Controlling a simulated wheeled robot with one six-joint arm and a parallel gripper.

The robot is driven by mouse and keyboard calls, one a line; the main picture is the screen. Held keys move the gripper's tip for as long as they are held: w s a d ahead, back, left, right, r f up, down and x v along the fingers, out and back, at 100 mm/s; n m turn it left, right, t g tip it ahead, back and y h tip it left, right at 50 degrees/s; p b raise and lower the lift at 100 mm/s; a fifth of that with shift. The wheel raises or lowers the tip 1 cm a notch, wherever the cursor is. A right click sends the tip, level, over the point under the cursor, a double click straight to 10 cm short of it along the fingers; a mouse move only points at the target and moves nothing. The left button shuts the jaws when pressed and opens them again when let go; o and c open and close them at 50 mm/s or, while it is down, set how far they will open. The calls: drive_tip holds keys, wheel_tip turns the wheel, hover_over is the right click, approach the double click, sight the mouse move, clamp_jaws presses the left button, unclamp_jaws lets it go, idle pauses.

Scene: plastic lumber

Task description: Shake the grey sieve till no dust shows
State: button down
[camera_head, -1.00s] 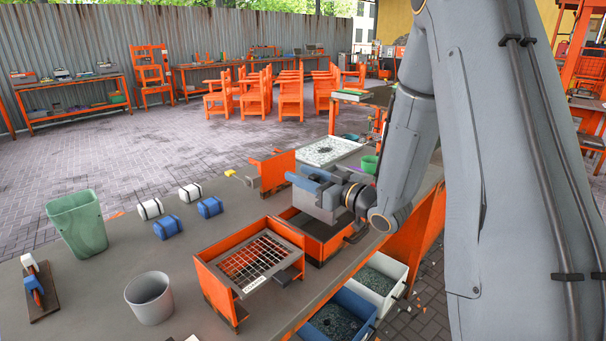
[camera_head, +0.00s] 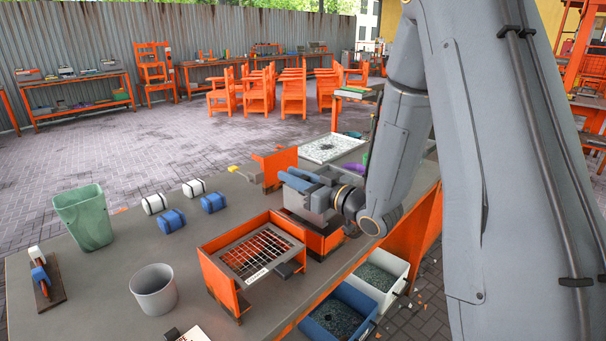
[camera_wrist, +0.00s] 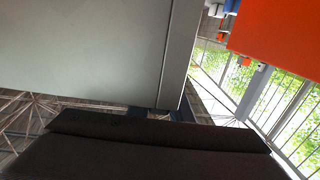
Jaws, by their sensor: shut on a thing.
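My gripper (camera_head: 300,180) is shut on a grey box-shaped thing (camera_head: 307,199), which looks like the grey sieve. It is held over an orange box (camera_head: 325,240) on the bench. The wrist view shows a large pale grey face (camera_wrist: 85,50), probably the held thing's side, above a dark bar. The sieve's mesh and inside are hidden, so I cannot tell whether any dust shows. Whether it touches the orange box is unclear.
An orange stand with a dark grid (camera_head: 262,252) is close on the left. A grey cup (camera_head: 153,290), green bin (camera_head: 85,217) and blue and white rolls (camera_head: 172,222) stand further left. A speckled tray (camera_head: 325,149) lies behind. Bins (camera_head: 338,312) sit below the bench edge.

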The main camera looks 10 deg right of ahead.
drive_tip(key=c, duration=1.6)
unclamp_jaws()
drive_tip(key=shift+b+v, duration=0.9)
drive_tip(key=shift+v, duration=3)
